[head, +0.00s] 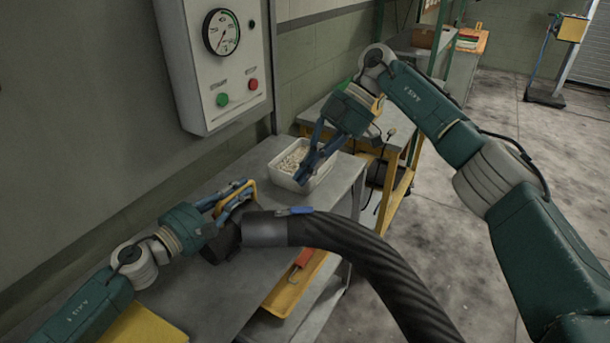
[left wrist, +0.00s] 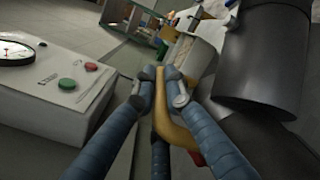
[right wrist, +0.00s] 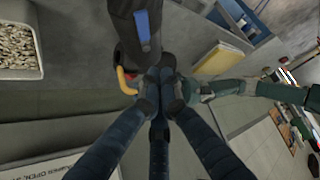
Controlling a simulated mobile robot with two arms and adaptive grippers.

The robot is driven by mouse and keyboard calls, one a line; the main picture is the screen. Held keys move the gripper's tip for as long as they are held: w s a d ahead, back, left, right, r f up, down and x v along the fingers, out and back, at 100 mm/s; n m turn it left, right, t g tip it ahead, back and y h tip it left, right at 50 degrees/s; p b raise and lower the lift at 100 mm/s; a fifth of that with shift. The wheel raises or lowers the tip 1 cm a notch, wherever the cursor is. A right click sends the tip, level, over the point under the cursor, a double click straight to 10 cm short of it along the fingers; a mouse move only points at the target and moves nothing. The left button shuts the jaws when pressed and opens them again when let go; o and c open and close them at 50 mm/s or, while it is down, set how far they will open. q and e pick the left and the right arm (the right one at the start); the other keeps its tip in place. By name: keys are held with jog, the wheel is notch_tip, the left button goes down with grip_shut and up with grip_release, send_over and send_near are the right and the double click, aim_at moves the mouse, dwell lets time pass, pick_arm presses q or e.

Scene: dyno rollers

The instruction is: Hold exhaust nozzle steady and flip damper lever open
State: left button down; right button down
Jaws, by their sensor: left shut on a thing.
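The exhaust nozzle (head: 266,229) is a grey metal cylinder on a ribbed black hose (head: 375,258). It also shows in the left wrist view (left wrist: 262,62). The blue damper lever (head: 294,211) lies along its top; it shows in the right wrist view (right wrist: 142,28). My left gripper (head: 243,192) is shut on the yellow handle (left wrist: 178,135) beside the nozzle; the fingers partly hide the handle. My right gripper (head: 302,178) is over the white bin's near side, apart from the lever. Its fingertips (right wrist: 160,85) meet with nothing visible between them.
The white bin (head: 317,182) of pale pieces stands on the grey bench (head: 215,290). A wall panel (head: 190,70) with a gauge and green and red buttons is behind. A yellow tray (head: 297,288) sits below. Open floor (head: 450,230) lies right of the hose.

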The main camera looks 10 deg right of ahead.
pick_arm(q)
jog(key=shift+s+d+f, duration=0.15)
jog(key=shift+f, duration=0.05)
jog(key=c, duration=1.8)
grip_release()
jog(key=shift+o, duration=0.4)
jog(key=shift+r, duration=0.1)
